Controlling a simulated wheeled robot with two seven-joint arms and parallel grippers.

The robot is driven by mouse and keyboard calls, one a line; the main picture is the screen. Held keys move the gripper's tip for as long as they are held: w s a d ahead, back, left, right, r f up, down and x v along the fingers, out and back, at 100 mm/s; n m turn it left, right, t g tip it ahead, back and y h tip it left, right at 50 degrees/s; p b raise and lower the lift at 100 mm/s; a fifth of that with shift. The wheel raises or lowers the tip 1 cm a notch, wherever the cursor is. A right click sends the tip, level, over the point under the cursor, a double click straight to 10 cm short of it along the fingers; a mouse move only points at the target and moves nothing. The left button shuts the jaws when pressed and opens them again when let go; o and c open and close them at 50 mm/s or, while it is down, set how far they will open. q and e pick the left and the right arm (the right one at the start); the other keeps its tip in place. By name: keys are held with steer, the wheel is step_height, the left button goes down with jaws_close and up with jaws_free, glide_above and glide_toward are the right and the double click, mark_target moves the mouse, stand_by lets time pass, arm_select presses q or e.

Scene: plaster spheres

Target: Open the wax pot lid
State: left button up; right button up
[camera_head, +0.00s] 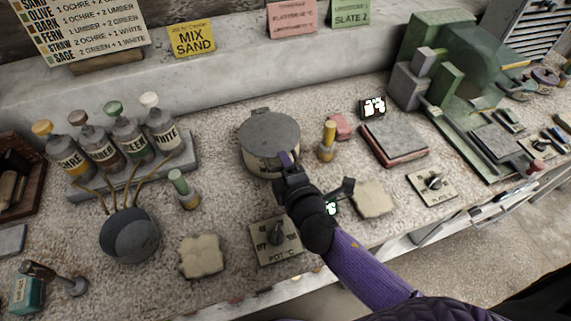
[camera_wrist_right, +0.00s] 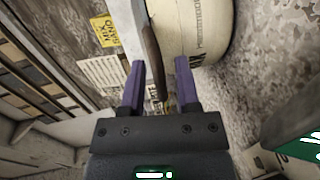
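The wax pot (camera_head: 257,159) is a round cream pot at the middle of the bench. Its flat grey lid (camera_head: 270,128) lies on top and looks shut. My right gripper (camera_head: 287,161) is at the pot's front rim. In the right wrist view its two purple fingers (camera_wrist_right: 160,78) stand apart. A dark brown strip (camera_wrist_right: 153,55), perhaps the lid's tab, shows between them, with no clear grip on it. The cream pot wall (camera_wrist_right: 193,28) is beside the right-hand finger. My left gripper is not in view.
A yellow-topped bottle (camera_head: 327,142) stands close to the right of the pot. A dial plate marked POT °C (camera_head: 268,252) lies in front. A grey bowl with sticks (camera_head: 130,237) and a rack of labelled bottles (camera_head: 125,140) are to the left.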

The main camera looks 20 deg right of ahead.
jaws_close()
stand_by(1.2)
